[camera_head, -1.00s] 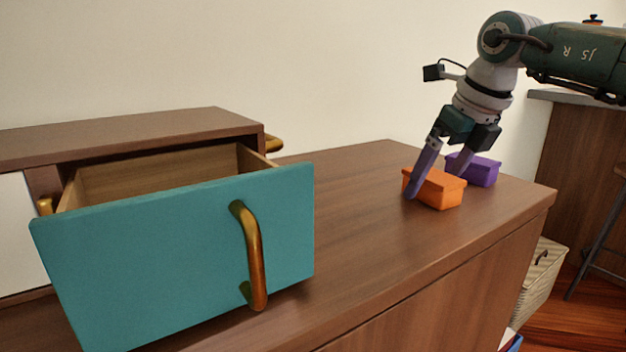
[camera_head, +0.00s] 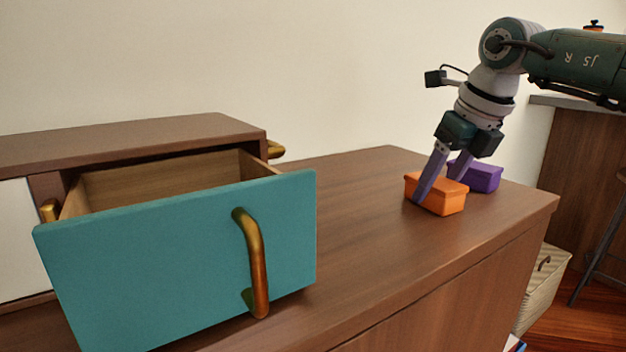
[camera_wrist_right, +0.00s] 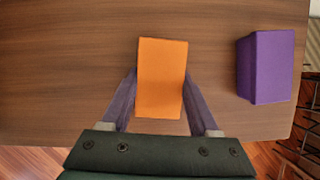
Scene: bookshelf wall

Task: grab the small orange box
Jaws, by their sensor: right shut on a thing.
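The small orange box (camera_head: 445,199) sits on the brown wooden cabinet top, near its right end. My right gripper (camera_head: 443,180) comes down on it from above, with one purple-grey finger on each side, shut on the box. In the right wrist view the orange box (camera_wrist_right: 162,78) lies between the two fingers (camera_wrist_right: 160,88). The far finger is partly hidden behind the box in the head view. My left gripper is not in view.
A purple box (camera_head: 482,176) stands just behind the orange one; the wrist view shows it (camera_wrist_right: 265,67) to the right, apart from the fingers. An open teal drawer (camera_head: 170,262) with a brass handle (camera_head: 252,262) juts out at left. The cabinet top (camera_head: 345,215) between is clear.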

